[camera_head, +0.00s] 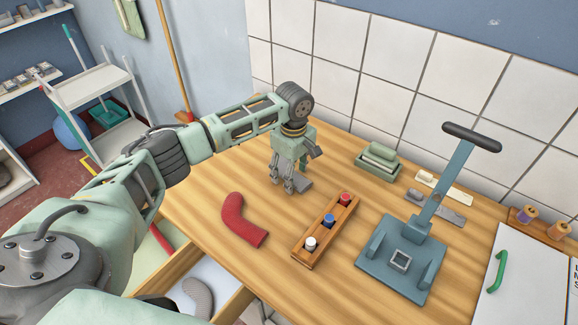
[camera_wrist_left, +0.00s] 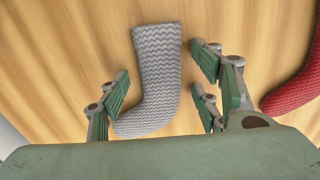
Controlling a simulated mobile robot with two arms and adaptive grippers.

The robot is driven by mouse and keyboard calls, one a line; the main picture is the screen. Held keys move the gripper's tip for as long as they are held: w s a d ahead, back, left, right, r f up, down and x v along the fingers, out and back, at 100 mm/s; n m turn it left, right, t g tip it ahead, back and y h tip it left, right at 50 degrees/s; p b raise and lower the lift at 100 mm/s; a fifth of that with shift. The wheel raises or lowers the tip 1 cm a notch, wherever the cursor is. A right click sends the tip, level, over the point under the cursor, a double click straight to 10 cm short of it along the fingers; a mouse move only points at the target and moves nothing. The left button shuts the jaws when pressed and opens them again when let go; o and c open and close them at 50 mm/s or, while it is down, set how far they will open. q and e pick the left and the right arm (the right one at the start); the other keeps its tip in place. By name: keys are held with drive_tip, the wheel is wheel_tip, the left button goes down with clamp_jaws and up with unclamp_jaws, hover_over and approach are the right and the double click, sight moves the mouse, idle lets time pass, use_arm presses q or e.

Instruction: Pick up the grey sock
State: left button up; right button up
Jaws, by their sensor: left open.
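A grey sock with a zigzag pattern (camera_wrist_left: 157,75) lies flat on the wooden table in the left wrist view, its foot bent toward the lower left. In the head view a small part of this grey sock (camera_head: 304,184) shows beside my left gripper (camera_head: 287,188), which hides the rest. My left gripper points down over the sock. In the left wrist view its fingers (camera_wrist_left: 158,72) are apart, with the sock between them and no clear grip on it. A second grey patterned sock (camera_head: 198,296) lies in an open drawer. My right gripper is not in view.
A red sock (camera_head: 240,220) lies left of a wooden rack (camera_head: 325,232) with several coloured spools. A blue-grey lever press (camera_head: 408,255) stands to the right. A green tray (camera_head: 378,162) is near the tiled wall. A white board (camera_head: 520,280) lies far right.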

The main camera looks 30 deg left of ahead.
use_arm(q)
drive_tip(key=shift+s, duration=0.1)
drive_tip(key=shift+c, duration=0.8)
drive_tip(key=c, duration=0.8)
drive_tip(key=shift+r, duration=0.1)
